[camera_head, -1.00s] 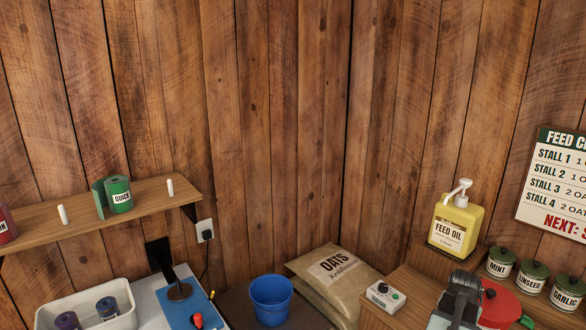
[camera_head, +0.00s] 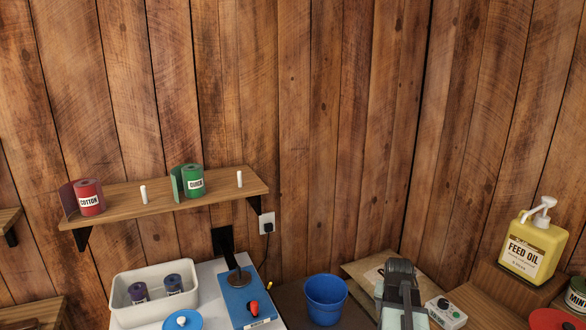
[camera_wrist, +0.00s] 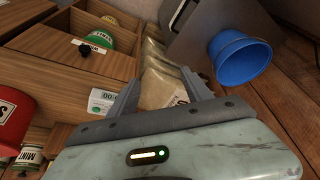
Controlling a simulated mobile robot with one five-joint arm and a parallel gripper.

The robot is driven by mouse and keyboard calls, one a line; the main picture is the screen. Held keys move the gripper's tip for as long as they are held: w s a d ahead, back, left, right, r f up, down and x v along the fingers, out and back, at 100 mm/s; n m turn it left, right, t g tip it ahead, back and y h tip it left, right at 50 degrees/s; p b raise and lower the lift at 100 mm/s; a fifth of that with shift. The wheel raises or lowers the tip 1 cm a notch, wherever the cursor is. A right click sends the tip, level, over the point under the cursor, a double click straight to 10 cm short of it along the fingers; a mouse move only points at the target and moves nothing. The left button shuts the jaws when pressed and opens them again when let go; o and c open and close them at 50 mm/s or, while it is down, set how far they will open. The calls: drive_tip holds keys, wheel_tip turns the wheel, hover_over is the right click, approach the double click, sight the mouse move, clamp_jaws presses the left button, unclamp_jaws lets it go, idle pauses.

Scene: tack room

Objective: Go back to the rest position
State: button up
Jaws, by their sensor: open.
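My gripper (camera_head: 398,272) is at the lower right of the head view, in front of the oats sack (camera_head: 372,272), and hides part of it. In the wrist view my gripper (camera_wrist: 160,84) has its two fingers spread apart, with nothing between them. The sack (camera_wrist: 160,85) shows beyond the fingers. The blue bucket (camera_head: 326,300) stands left of my gripper in the head view and appears at the upper right of the wrist view (camera_wrist: 240,60).
A wall shelf (camera_head: 160,203) holds red and green rolls and white pegs. A yellow feed oil bottle (camera_head: 532,243) and a small control box (camera_head: 447,312) are at right.

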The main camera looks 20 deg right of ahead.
drive_tip(key=w+a+n+y, duration=0.1)
drive_tip(key=w+a+n, duration=0.25)
drive_tip(key=a, duration=1.15)
drive_tip(key=w+a+n+y, duration=0.15)
drive_tip(key=w+a, duration=0.35)
drive_tip(key=a, duration=1)
drive_tip(key=s+a+f+n+g, duration=0.1)
drive_tip(key=s+a+n+g, duration=0.2)
drive_tip(key=s+a, duration=0.4)
drive_tip(key=a+n, duration=0.1)
drive_tip(key=a, duration=0.2)
drive_tip(key=shift+s+a+f, duration=0.15)
drive_tip(key=shift+a+f, duration=0.15)
drive_tip(key=shift+a, duration=0.05)
